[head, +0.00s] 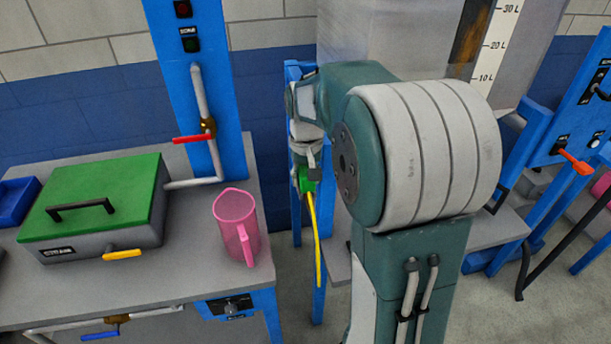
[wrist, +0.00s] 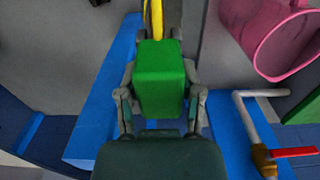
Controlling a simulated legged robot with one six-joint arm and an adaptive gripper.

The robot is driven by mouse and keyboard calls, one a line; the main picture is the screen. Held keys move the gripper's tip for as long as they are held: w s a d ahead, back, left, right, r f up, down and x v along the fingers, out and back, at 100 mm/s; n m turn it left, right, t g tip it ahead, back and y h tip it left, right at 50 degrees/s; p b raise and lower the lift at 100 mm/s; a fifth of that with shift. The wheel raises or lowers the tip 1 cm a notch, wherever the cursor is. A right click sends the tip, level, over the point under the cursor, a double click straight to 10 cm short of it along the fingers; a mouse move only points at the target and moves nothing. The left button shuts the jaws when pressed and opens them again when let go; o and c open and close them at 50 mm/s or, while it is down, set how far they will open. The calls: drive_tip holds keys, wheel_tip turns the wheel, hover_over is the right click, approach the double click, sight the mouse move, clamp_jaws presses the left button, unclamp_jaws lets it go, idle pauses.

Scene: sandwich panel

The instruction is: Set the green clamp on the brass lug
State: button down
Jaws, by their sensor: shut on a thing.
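The green clamp (head: 307,186) is a small green block with a yellow cable (head: 317,240) hanging down from it in the head view. My gripper (head: 305,174) is shut on the clamp, in front of a blue upright post. In the wrist view the clamp (wrist: 160,78) sits between the two fingers of my gripper (wrist: 160,92), and the cable (wrist: 156,20) runs away from its far end. I cannot make out the brass lug in either view. My arm hides part of the area behind it in the head view.
A grey bench (head: 180,285) at left holds a pink jug (head: 236,222), a green-lidded box (head: 95,205) and a pipe with a red-handled valve (head: 207,128). The jug (wrist: 275,40) also shows in the wrist view. A blue frame (head: 560,160) with an orange lever stands at right.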

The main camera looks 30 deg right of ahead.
drive_tip(key=shift+f, duration=0.2)
drive_tip(key=shift+c, duration=0.8)
unclamp_jaws()
drive_tip(key=shift+r, duration=0.1)
wheel_tip(320, 180, up, 12)
drive_tip(key=shift+f, duration=0.15)
drive_tip(key=s+a+f+n+t, duration=0.1)
drive_tip(key=s+a+f+t, duration=0.1)
drive_tip(key=s+a, duration=0.4)
drive_tip(key=s+a+f+n+t, duration=0.2)
drive_tip(key=s+a, duration=0.4)
drive_tip(key=s, duration=0.7)
drive_tip(key=shift+s+a+t, duration=0.15)
drive_tip(key=shift+a+t, duration=0.2)
drive_tip(key=shift+t, duration=0.45)
